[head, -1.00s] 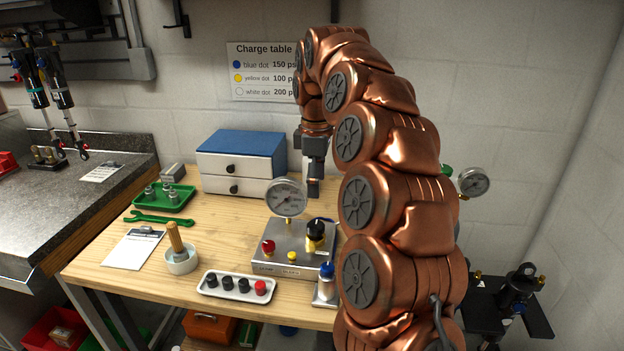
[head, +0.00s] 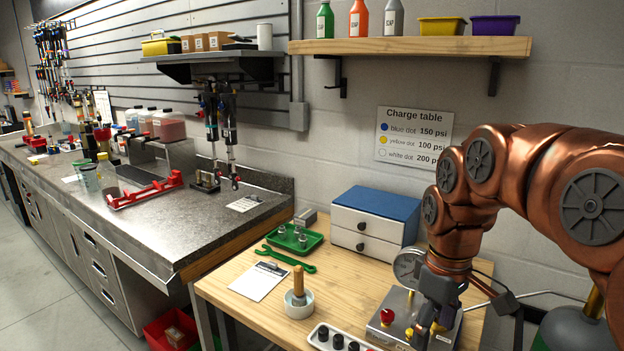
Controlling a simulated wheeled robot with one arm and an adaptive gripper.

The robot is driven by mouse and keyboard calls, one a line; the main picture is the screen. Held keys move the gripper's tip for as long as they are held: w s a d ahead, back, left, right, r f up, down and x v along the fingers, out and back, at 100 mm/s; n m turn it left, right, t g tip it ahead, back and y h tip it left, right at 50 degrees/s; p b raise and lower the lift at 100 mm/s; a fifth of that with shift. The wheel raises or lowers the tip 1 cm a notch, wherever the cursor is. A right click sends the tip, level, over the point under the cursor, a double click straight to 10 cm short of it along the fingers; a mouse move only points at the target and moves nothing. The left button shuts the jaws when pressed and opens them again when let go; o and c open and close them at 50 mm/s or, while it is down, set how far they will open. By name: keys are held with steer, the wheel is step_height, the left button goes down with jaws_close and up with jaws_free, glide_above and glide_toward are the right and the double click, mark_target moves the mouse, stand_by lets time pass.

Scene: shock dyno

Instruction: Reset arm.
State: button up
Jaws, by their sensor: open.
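My copper arm comes in from the right edge in the head view and bends down over the right part of the wooden bench. My gripper (head: 437,292) points down in front of the steel control box (head: 386,326) and the pressure gauge (head: 404,266). It hides much of the box and part of the gauge. The jaws are open, and I see nothing held between them. A red knob (head: 387,316) shows just left of the gripper. Whether the gripper touches the box cannot be told.
A shelf (head: 410,46) with bottles hangs above. A steel counter (head: 150,226) stands left.

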steer(key=s+a+f+m, duration=0.1)
steer(key=s+f+m, duration=0.2)
steer(key=s, duration=0.8)
steer(key=s+a+f+m+g, duration=0.1)
steer(key=s+f+m, duration=0.3)
steer(key=s+f, duration=0.3)
steer(key=s, duration=0.3)
steer(key=shift+s, duration=0.35)
steer(key=shift+c, duration=0.4)
